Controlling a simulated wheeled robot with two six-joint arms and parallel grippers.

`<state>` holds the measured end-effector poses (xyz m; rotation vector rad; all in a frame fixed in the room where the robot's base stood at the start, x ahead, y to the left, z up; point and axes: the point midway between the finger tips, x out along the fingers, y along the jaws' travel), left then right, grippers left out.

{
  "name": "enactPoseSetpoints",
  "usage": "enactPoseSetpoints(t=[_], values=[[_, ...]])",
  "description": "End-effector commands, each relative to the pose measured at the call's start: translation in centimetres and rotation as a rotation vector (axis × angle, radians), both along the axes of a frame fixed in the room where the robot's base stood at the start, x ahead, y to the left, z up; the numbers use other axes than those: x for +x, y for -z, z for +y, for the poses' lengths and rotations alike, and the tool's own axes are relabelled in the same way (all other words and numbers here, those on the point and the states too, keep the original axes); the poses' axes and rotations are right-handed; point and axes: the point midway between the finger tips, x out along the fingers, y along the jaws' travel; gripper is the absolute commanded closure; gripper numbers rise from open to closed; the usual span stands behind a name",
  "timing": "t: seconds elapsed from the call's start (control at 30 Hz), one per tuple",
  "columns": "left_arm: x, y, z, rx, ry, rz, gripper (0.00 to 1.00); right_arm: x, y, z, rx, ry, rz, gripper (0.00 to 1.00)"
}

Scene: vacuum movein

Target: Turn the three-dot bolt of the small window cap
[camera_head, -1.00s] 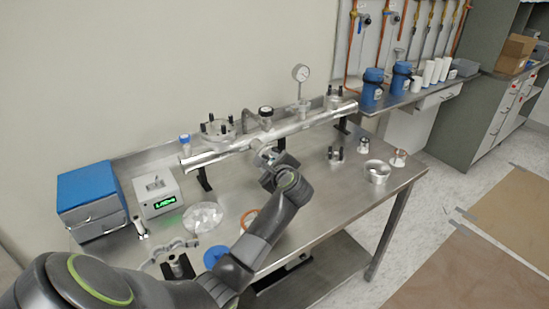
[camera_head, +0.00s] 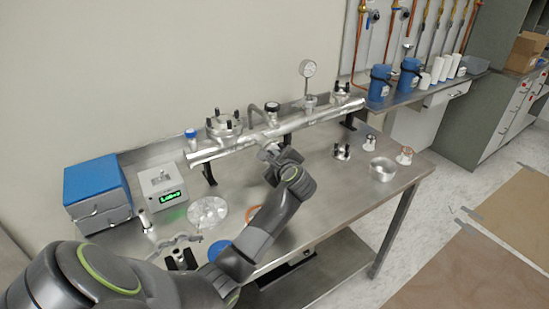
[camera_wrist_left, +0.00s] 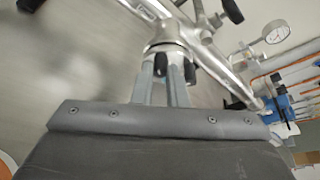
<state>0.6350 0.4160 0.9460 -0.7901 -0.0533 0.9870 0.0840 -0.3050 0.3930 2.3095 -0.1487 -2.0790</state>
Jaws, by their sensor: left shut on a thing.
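The metal tube (camera_head: 232,145) lies across stands on the steel table, with several fittings along it. My left gripper (camera_head: 267,149) is at the near side of the tube, about its middle. In the left wrist view, my left gripper (camera_wrist_left: 160,88) is shut on a dark bolt (camera_wrist_left: 161,66) at a round metal cap (camera_wrist_left: 165,47) on a short branch of the tube. Another dark bolt (camera_wrist_left: 190,72) shows just right of the fingers. I take this for the small window cap; no dot marks can be read. The gripper hides this cap in the head view. My right gripper is not seen.
A flange with black bolts (camera_head: 342,151), a metal ring (camera_head: 382,170) and a small copper-toned part (camera_head: 404,156) stand at the right. A blue-topped box (camera_head: 96,180) and a display unit (camera_head: 162,188) stand left. A pressure gauge (camera_head: 308,68) rises behind the tube.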

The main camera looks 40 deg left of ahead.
Motion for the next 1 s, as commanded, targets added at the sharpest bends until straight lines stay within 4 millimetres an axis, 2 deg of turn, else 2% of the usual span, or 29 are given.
enactPoseSetpoints(t=[0.5,1.0], values=[[0.3,-0.4,-0.1,0.118,-0.001,0.292,1.00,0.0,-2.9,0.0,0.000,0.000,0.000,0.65],[0.4,-0.2,-0.2,0.219,-0.001,0.535,1.00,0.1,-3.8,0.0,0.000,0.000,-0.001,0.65]])
